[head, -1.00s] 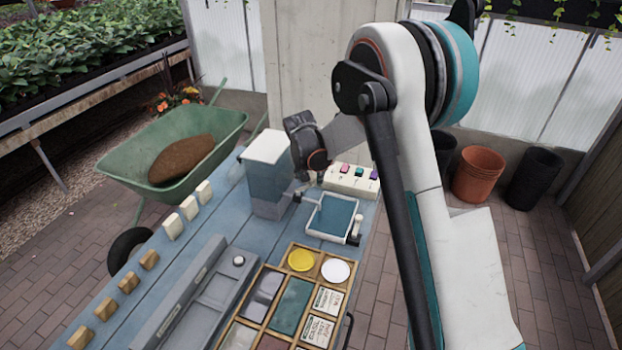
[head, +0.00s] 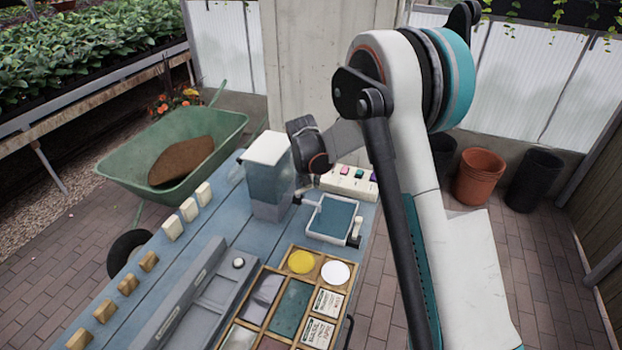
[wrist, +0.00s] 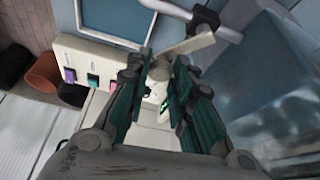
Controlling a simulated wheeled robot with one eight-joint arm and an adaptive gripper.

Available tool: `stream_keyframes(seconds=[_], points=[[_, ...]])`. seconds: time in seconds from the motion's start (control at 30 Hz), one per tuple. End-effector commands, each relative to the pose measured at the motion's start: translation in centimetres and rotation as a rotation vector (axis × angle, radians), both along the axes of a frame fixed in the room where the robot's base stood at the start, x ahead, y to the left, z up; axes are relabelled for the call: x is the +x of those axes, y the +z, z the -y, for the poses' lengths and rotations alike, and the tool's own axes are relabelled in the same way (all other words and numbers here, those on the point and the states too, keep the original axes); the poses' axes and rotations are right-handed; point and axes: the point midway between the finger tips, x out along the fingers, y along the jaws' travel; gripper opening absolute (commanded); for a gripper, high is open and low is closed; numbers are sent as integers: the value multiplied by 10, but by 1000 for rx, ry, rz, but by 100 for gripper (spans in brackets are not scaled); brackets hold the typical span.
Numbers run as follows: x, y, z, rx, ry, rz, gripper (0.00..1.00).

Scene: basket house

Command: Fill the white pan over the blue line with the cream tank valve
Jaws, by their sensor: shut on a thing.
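The tank (head: 268,185) has a cream top and a clear body with bluish water. It stands at the far end of the blue bench. The white pan (head: 311,234) lies right of it with a flat teal-blue inside; I cannot make out the blue line or the exact level. In the wrist view, the pan's edge (wrist: 100,40) is at the top and the tank (wrist: 262,85) at the right. My gripper (wrist: 166,84) is shut on the cream valve (wrist: 190,47), below the grey spout pipe (wrist: 205,14). In the head view, the fingers are largely hidden.
A cream box with coloured buttons (head: 340,183) stands behind the pan. A wooden divided tray (head: 262,323) and a long grey tray (head: 190,300) lie nearer. Cream and wooden blocks line the left edge. A green wheelbarrow (head: 215,130) stands left of the bench.

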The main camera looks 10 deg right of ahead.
Motion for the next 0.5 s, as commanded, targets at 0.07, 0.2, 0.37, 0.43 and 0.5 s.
stream_keyframes(seconds=[0.07, 0.2, 0.37, 0.43, 0.5], points=[[1, -1, 0, 1, 32, 0, 0], [6, -1, -1, 2, 118, 1, 0], [11, -1, -3, 2, 246, 2, 0], [14, -1, -4, 1, 303, 1, 0], [16, -1, -6, 1, 360, 1, 0]])
